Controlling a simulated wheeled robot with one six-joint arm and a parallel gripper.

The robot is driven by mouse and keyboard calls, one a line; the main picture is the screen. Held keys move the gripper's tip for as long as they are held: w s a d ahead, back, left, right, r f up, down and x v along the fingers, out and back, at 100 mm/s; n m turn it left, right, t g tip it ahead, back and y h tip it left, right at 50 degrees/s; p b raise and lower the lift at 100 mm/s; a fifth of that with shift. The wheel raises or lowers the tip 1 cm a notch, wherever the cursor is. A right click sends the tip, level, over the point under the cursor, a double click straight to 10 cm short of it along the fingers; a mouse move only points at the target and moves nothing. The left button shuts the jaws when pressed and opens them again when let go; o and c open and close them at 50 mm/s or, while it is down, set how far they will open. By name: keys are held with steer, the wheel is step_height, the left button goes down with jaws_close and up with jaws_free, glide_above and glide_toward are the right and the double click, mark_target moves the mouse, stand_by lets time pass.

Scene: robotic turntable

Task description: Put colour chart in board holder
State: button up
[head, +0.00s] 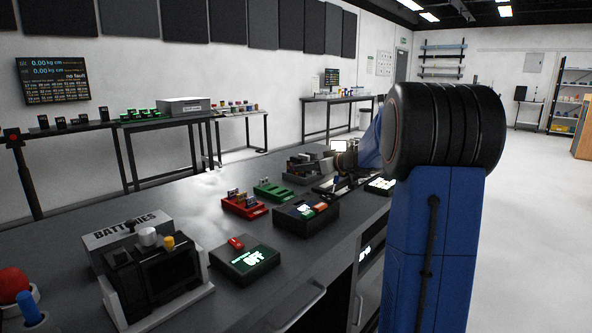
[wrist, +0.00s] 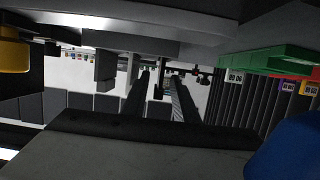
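My gripper (wrist: 160,90) shows in the wrist view as two dark fingers with a gap between them. Background shows through the gap, and I see nothing clearly held. In the head view the far end of my blue arm is over the back of the bench, mostly hidden behind my own large black joint. A small bright white panel (head: 338,146) shows close to the arm's end; I cannot tell whether it is the colour chart. Dark equipment (head: 305,165) stands left of the arm's end; I cannot tell whether it is the board holder.
On the dark bench (head: 190,200) are a red rack (head: 245,206), a green rack (head: 272,190), a dark box with a display (head: 305,216), a flat display unit (head: 244,260) and a BATTERIES box (head: 127,228). Clear bench lies left of the racks. The green rack part (wrist: 265,62) shows right in the wrist view.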

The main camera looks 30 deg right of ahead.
steer(key=x, duration=0.4)
steer(key=shift+w+a, duration=0.15)
steer(key=shift+w, duration=0.2)
jaws_close()
steer(key=r, duration=0.9)
steer(key=shift+d+r, duration=0.2)
steer(key=shift+r, duration=0.15)
steer(key=s+d+r, duration=0.2)
steer(key=s+d, duration=0.2)
steer(key=d, duration=0.5)
steer(key=s+d+r, duration=0.3)
steer(key=s+d, duration=0.1)
steer(key=d, duration=0.5)
steer(key=shift+s+r, duration=0.15)
